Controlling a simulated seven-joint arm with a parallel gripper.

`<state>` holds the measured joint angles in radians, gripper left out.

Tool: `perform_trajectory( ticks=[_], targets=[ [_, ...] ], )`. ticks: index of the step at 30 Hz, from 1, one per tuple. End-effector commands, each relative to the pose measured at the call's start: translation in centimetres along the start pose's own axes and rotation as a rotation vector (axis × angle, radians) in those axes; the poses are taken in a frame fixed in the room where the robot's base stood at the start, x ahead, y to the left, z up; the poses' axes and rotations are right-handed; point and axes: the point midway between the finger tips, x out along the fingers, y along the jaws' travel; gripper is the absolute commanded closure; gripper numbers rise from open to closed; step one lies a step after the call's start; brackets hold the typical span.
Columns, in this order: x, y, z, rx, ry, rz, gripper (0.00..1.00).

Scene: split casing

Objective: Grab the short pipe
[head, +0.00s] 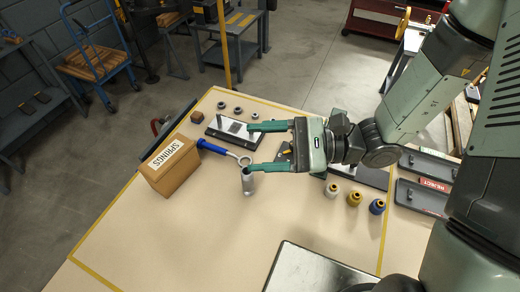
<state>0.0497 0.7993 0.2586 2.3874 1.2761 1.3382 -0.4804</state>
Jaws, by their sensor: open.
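A short grey metal pipe (248,184) stands upright on the tan table, near the middle of the head view. My gripper (251,147) reaches in from the right with its two green fingers spread apart and nothing between them. The nearer finger appears just above or over the pipe's top end in the picture. I cannot tell whether it touches the pipe. A blue-handled tool with a ring end (220,150) lies behind the pipe, its ring close to the finger.
A box labelled SPRINGS (170,166) stands at the left. A dark plate (222,133) and several small rings are behind. Three spools (354,199) stand at the right, near reject trays (421,198). A grey panel (312,272) lies in front. The table's front left is clear.

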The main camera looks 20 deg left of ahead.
Motion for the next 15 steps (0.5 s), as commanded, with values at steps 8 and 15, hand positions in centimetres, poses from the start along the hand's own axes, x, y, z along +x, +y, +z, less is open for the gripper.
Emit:
perform_trajectory(
  ticks=[8, 15],
  targets=[
    [2.3, 0.4, -7.6, 0.276, -0.077, -0.441, 0.36],
    [2.8, 3.6, -15.2, 0.431, 0.054, -0.786, 0.36]
  ],
)
